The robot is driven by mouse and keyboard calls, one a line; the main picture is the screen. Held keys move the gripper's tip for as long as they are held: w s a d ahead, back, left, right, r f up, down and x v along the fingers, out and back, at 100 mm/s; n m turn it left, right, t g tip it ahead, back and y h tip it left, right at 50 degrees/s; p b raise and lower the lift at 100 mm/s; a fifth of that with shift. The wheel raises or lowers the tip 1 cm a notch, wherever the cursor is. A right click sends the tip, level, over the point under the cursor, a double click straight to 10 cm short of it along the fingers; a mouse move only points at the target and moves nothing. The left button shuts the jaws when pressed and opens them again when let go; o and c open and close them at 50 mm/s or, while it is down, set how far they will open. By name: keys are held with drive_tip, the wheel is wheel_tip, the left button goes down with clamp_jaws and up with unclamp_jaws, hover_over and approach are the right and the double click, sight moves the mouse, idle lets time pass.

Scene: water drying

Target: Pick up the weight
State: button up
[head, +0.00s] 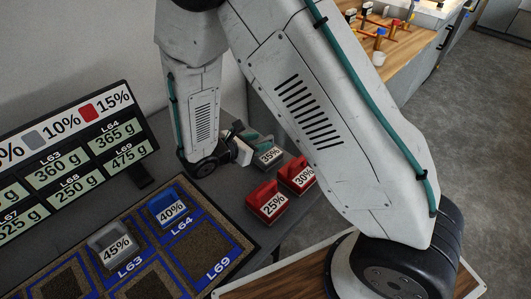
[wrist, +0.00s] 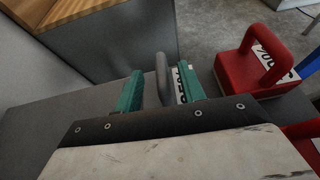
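The fingers are apart, with a gap visible on each side of the handle.
A wooden counter (head: 405,45) is at the back right.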

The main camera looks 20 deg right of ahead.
sight(268, 139)
drive_tip(key=x, duration=0.4)
drive_tip(key=shift+d+f, duration=0.15)
drive_tip(key=shift+d, duration=0.15)
drive_tip(key=shift+c, duration=0.3)
clamp_jaws()
idle(0.9)
